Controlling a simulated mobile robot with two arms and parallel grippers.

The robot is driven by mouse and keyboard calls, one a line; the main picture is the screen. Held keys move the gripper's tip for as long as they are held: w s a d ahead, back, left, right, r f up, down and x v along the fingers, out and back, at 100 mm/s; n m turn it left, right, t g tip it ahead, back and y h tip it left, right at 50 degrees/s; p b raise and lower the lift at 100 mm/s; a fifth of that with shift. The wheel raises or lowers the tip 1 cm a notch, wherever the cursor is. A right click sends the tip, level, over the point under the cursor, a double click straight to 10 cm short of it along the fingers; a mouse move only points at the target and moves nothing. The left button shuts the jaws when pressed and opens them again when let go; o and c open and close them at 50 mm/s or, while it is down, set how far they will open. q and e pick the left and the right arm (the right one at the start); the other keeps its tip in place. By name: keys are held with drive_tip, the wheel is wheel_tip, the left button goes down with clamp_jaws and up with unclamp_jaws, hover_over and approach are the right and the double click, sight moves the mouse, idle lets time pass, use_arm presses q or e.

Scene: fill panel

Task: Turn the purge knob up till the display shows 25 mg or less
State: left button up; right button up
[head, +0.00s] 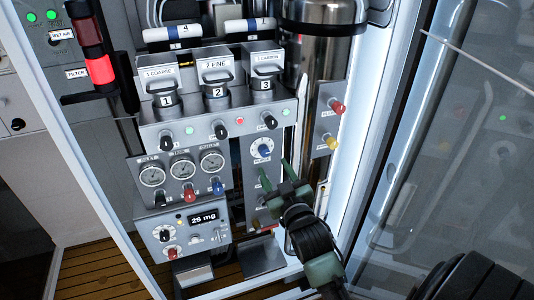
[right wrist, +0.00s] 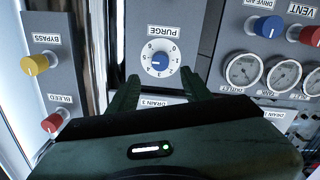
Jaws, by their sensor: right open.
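The purge knob (head: 264,151) is a blue knob on a white round dial in the head view. It also shows in the right wrist view (right wrist: 159,63), upside down under the PURGE label. The display (head: 204,217) on the lower left box reads 25 mg. My right gripper (head: 275,167) is open and empty, with its fingers pointing up toward the dial from just below it. In the right wrist view its fingertips (right wrist: 160,74) are apart, with the knob beyond the gap and clear of both fingers. My left gripper is not in view.
Three gauges (head: 183,169) with red and blue knobs sit left of the purge panel. A red knob (head: 338,107) and a yellow knob (head: 331,143) are on the right strip. A glass door (head: 450,150) stands open at the right. A small tray (head: 260,256) is below.

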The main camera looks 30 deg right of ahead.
sight(265, 153)
drive_tip(key=p+x, duration=0.1)
drive_tip(key=x, duration=0.5)
drive_tip(key=shift+w+f, duration=0.1)
drive_tip(key=shift+w, duration=0.3)
clamp_jaws()
